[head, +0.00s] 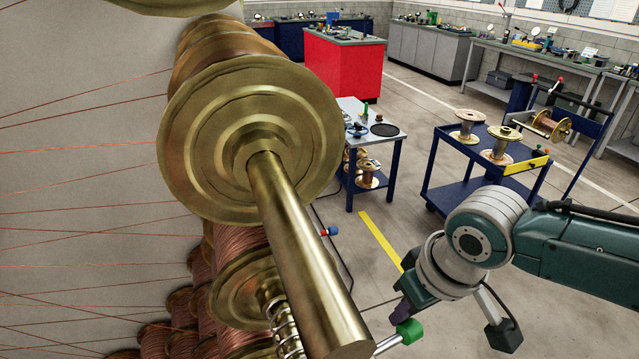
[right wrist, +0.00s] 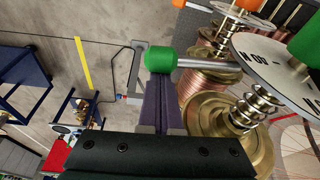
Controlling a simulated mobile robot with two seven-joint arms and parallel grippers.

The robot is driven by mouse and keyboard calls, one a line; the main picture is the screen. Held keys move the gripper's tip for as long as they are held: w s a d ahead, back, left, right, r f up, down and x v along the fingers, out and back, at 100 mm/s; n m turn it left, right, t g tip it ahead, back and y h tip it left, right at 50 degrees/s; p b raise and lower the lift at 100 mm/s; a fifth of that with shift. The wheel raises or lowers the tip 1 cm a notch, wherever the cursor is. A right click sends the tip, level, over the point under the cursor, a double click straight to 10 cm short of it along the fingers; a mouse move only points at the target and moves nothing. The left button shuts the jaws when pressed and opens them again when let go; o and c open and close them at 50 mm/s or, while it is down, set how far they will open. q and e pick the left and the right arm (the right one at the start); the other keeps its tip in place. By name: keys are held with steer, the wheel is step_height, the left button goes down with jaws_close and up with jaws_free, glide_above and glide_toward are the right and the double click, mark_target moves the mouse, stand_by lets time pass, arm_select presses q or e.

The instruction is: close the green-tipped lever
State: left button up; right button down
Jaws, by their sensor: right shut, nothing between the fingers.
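The green-tipped lever shows at the bottom of the head view, its green knob (head: 410,331) on a short metal rod beside the end of the big brass shaft. In the right wrist view its green knob (right wrist: 160,58) lies straight ahead, with the rod running right towards the spools. My right gripper (head: 404,311) is shut and empty. Its purple fingers (right wrist: 158,84) end right at the green knob; I cannot tell whether they touch it. My left gripper is not in view.
A large brass spool flange (head: 215,110) and shaft (head: 305,255) fill the left and middle. Copper spools (head: 240,245) with wires stretch left. A blue cart (head: 480,150) and a small table (head: 375,135) stand beyond. Another green knob (right wrist: 309,42) shows at right in the wrist view.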

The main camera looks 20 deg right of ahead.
steer(key=shift+s+d+m+p, duration=0.15)
steer(key=shift+s+m+p, duration=0.4)
steer(key=shift+m, duration=0.15)
steer(key=shift+f, duration=0.1)
